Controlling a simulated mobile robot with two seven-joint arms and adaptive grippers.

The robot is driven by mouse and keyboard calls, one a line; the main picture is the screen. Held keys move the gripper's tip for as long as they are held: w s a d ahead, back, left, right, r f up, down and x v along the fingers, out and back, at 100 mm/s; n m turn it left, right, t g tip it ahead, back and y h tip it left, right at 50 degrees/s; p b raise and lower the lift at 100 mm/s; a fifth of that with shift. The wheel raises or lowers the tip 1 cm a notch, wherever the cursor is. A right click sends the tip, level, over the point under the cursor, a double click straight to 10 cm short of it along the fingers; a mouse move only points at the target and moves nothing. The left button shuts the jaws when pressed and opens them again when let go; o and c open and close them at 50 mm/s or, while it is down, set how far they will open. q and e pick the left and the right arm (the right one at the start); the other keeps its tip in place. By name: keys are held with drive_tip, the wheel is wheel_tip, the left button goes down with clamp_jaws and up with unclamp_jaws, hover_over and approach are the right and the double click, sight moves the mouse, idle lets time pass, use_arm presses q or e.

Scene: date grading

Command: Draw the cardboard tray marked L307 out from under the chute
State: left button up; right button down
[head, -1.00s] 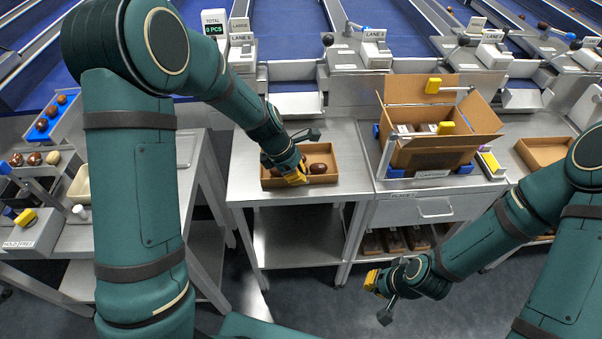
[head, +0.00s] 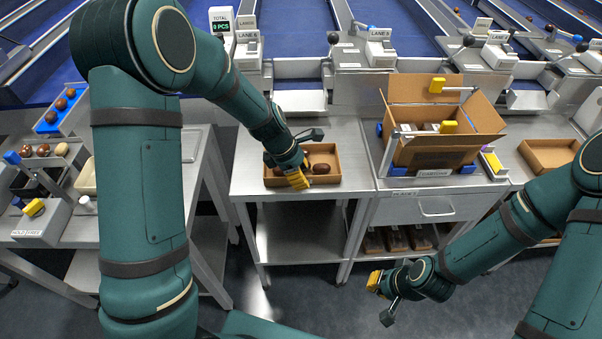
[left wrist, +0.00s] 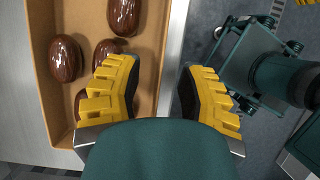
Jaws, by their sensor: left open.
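An open cardboard tray (head: 330,184) holding several brown dates sits on the steel bench in front of a chute mouth (head: 301,101). I cannot read a mark on it. My left gripper (head: 299,181) is at the tray's front wall, pointing down, and is open. In the left wrist view the tray (left wrist: 82,22) shows at the left, and its wall runs between the yellow fingers of the left gripper (left wrist: 160,85). One finger is over the inside near the dates, the other outside. My right gripper (head: 375,282) hangs in front of the bench, away from the tray; its opening is unclear.
A larger open carton (head: 436,154) stands to the right on the bench, with a drawer (head: 430,209) below. Another shallow tray (head: 552,153) lies further right. A side table (head: 196,160) stands at the left. The floor before the bench is clear.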

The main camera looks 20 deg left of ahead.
use_arm(q)
drive_tip(key=shift+r, duration=0.1)
drive_tip(key=v, duration=1.1)
drive_tip(key=shift+a+r, duration=0.25)
drive_tip(key=shift+r, duration=0.1)
drive_tip(key=shift+s, duration=0.1)
